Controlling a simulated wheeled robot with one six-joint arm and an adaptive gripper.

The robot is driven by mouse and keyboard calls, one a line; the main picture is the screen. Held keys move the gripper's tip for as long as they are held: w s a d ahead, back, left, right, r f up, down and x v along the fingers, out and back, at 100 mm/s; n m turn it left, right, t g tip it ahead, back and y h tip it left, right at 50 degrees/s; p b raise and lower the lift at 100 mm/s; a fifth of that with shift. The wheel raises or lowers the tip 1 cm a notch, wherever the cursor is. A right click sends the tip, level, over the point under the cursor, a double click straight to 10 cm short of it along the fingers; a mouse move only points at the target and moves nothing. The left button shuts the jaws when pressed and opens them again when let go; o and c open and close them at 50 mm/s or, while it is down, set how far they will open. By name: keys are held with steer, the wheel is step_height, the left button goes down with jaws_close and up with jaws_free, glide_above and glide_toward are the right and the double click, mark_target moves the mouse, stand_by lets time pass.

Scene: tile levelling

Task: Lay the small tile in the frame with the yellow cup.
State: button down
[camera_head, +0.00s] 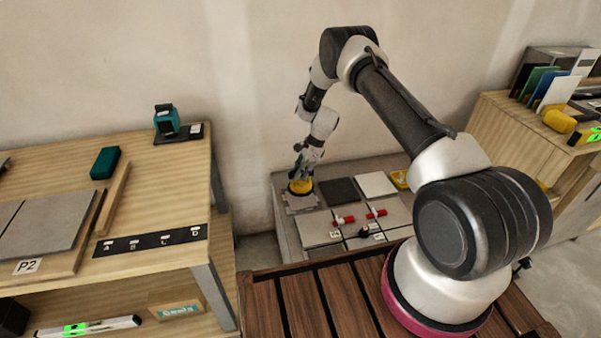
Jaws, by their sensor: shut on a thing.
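My gripper (302,176) points down at the back left of the low grey table and is shut on the yellow cup (300,187). The cup is a short yellow suction cup with a dark rim at its base. A small light grey tile (301,203) shows directly under the cup. I cannot tell from this view whether the tile lies on the surface or hangs slightly above it. No frame outline around it can be made out clearly.
A dark tile (341,191) and a white tile (377,185) lie to the right. Larger grey tiles (318,230) with red-handled clips (344,219) lie in front. A wooden bench (150,180) stands left, a shelf unit (490,125) right. A yellow object (400,179) lies near my arm.

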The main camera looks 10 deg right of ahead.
mark_target(302, 182)
steer(key=shift+f, duration=3)
steer(key=shift+f, duration=0.2)
steer(key=c, duration=1.3)
jaws_free()
steer(key=shift+o, duration=0.2)
